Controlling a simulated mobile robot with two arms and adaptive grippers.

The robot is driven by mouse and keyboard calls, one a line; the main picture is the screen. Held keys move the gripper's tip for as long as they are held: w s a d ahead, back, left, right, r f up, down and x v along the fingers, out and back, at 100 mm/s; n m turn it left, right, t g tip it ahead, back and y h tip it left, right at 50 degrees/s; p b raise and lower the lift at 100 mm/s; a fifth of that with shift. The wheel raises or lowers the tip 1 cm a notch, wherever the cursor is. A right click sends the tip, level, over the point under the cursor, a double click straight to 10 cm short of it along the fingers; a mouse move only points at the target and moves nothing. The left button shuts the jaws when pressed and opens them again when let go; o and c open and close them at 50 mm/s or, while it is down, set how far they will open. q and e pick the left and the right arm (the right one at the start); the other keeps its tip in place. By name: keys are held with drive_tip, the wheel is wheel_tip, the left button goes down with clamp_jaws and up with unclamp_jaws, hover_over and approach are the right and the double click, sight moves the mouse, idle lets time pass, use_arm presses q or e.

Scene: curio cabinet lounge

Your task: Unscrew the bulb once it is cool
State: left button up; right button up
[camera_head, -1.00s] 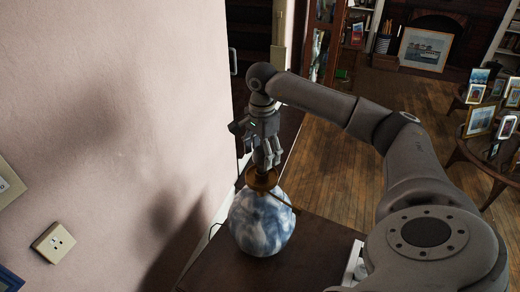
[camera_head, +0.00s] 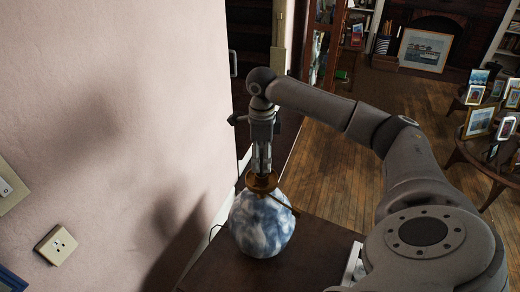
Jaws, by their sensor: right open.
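A lamp with a round blue-and-white base (camera_head: 261,224) stands on a dark table (camera_head: 305,262) close to the wall. It has a brass collar (camera_head: 262,181) on top. My right gripper (camera_head: 261,168) points straight down at the collar, with its fingertips right above or around the lamp's top. Its fingers are open. I cannot make out the bulb; the fingers hide the spot above the collar. My left gripper is not in view.
A white object (camera_head: 353,264) lies at the table's right edge. A round table with several framed pictures stands at the right. Wooden floor (camera_head: 335,165) is clear beyond.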

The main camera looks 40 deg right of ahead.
drive_tip(key=m, duration=0.4)
drive_tip(key=shift+p, duration=0.4)
drive_tip(key=m, duration=0.4)
drive_tip(key=shift+p, duration=0.3)
drive_tip(key=m, duration=0.3)
drive_tip(key=shift+m+p, duration=0.35)
drive_tip(key=shift+m, duration=0.05)
drive_tip(key=m, duration=0.3)
drive_tip(key=shift+m, duration=0.4)
drive_tip(key=shift+c, duration=0.4)
